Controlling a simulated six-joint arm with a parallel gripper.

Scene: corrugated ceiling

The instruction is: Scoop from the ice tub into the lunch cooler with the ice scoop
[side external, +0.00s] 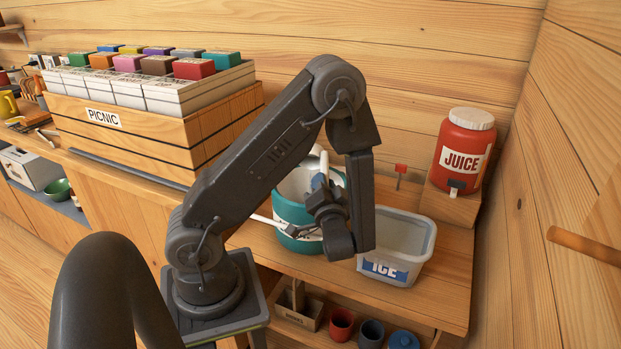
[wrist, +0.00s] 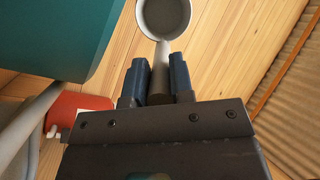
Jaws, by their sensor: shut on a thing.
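In the side view the teal lunch cooler (side external: 281,212) stands on the counter with its top open, partly hidden behind my arm. The white ice tub (side external: 421,262), with a blue ICE label, stands to its right; its interior looks pale. My gripper (side external: 322,196) is in front of the cooler at about its upper part. In the wrist view my gripper (wrist: 157,72) is shut on the grey handle of the ice scoop (wrist: 163,18). The cooler's teal wall (wrist: 55,35) is at upper left.
A red juice dispenser (side external: 464,147) stands on a wooden block at the back right. A wooden PICNIC crate (side external: 150,135) with several boxes is at the left. Cups (side external: 341,325) stand on a shelf below. The counter's right front (side external: 452,285) is clear.

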